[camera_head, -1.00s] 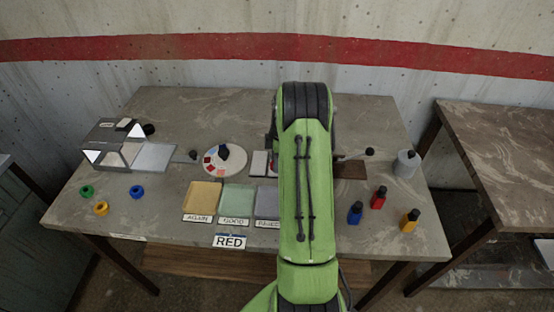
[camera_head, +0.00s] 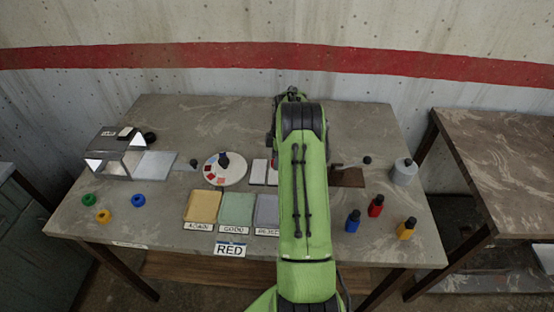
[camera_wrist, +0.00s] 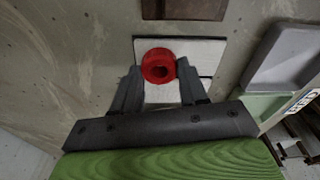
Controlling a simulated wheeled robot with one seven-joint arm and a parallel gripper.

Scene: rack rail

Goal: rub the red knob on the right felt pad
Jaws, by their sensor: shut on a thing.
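The red knob (camera_wrist: 158,66) is a ring-shaped piece between the two dark fingertips of my gripper (camera_wrist: 156,69) in the wrist view. My gripper is shut on it. The knob is over a white felt pad (camera_wrist: 209,54), on the side of the brown block; I cannot tell if it touches the pad. A second white pad (camera_wrist: 160,95) shows partly below it, between the fingers. In the head view my arm hides the gripper and knob; part of a white pad (camera_head: 258,172) shows left of the arm.
Yellow (camera_head: 202,206), green (camera_head: 237,207) and grey (camera_head: 267,210) trays stand in front of the pads. A brown block (camera_head: 348,177) lies right of my arm. Blue, red and yellow bottles (camera_head: 405,229) stand at the right. A round palette (camera_head: 225,174) lies left of the pads.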

